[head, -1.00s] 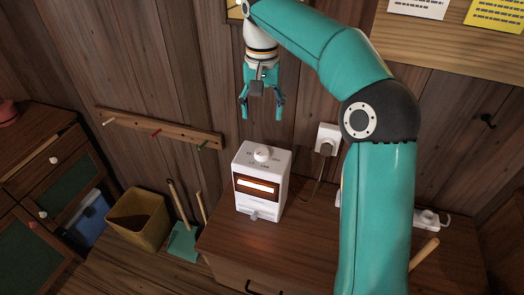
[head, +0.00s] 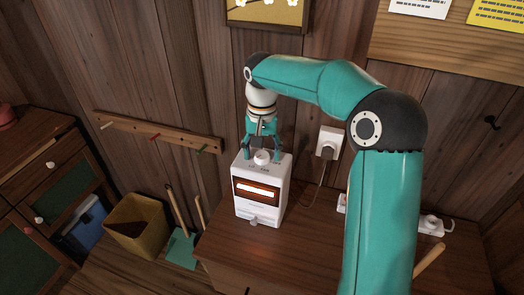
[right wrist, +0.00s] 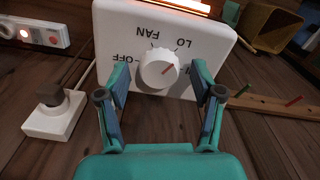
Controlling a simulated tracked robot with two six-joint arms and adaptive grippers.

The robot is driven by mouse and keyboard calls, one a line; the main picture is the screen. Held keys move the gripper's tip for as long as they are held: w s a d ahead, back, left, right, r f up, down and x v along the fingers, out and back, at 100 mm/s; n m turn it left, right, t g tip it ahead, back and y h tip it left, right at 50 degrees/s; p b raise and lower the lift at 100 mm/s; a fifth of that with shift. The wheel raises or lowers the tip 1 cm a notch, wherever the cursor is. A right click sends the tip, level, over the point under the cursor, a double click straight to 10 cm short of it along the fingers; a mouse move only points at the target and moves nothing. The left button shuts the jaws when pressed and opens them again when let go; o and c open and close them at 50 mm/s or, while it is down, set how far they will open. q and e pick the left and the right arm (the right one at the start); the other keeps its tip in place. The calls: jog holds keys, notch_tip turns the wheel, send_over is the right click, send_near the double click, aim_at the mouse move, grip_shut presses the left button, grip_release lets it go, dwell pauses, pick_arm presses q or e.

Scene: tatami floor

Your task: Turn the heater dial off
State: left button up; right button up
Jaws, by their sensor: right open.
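The white heater (head: 258,206) stands on the wooden cabinet, and its front window glows orange. Its round white dial (head: 262,157) is on top. In the right wrist view the dial (right wrist: 155,72) has a red mark pointing to the upper right, away from the OFF label on the left. FAN and LO are readable; a label at the right is partly hidden by a finger. My right gripper (head: 262,150) is open above the heater top. In the right wrist view its fingers (right wrist: 160,82) are spread on either side of the dial, with visible gaps. My left gripper is not in view.
A wall socket with a plug (head: 328,143) is right of the heater, its cord hanging down. A power strip (head: 431,222) lies at the cabinet's right. A yellow bin (head: 137,226) and a green dustpan (head: 181,248) are at the left. A peg rail (head: 160,132) is on the wall.

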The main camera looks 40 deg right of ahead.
jog(key=c, duration=1.1)
jog(key=shift+c, duration=0.2)
jog(key=shift+r+n, duration=0.1)
jog(key=shift+n, duration=0.4)
jog(key=shift+n+p, duration=0.7)
jog(key=shift+n, duration=0.3)
jog(key=n+p, duration=0.1)
jog(key=n, duration=0.1)
jog(key=shift+n, duration=0.3)
jog(key=n+p, duration=0.2)
jog(key=n, duration=0.4)
jog(key=n+p, duration=0.1)
jog(key=n, duration=0.5)
jog(key=shift+n+p, duration=0.3)
jog(key=shift+p, duration=0.05)
jog(key=n+p, duration=0.1)
jog(key=n, duration=0.4)
jog(key=shift+w+n, duration=0.1)
jog(key=shift+n, duration=0.3)
